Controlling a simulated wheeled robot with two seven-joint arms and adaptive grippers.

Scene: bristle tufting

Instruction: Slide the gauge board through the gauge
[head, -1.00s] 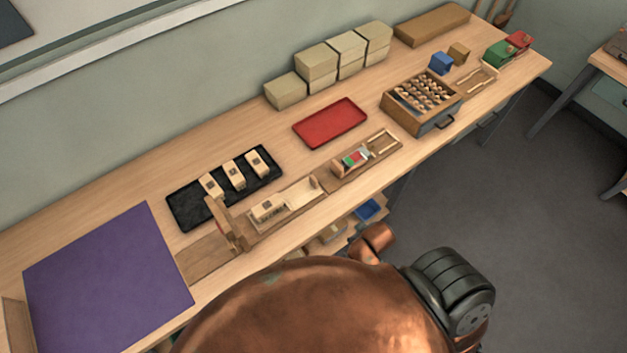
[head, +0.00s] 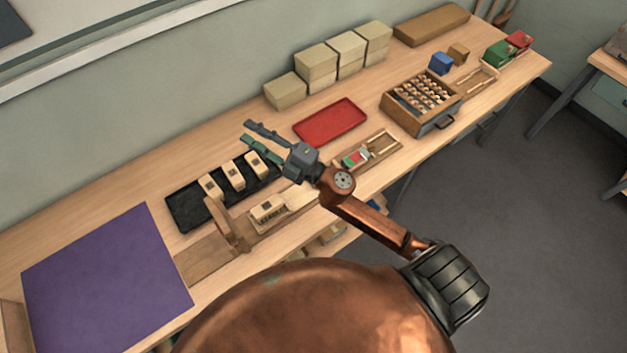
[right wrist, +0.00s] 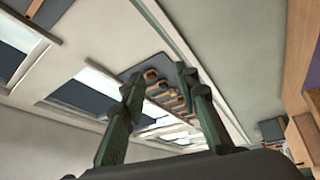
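A light block-shaped board with dark bristles along its lower side (head: 268,211), which looks like the gauge board, sits on the wooden track. The gauge (head: 238,228), a thin upright wooden piece, stands across the track just left of the board. My right gripper (head: 249,134) is open and empty, above the table behind the board and near the black tray. Its spread fingers also show in the right wrist view (right wrist: 160,78), with only wall, windows and a rack beyond. My left gripper is not in view.
The black tray (head: 186,218) holds three similar blocks. A purple mat (head: 105,280) lies at the left, a red tray (head: 330,122) behind. A wooden box of bristle tufts (head: 421,95) stands farther right. The flat track left of the gauge (head: 205,262) is clear.

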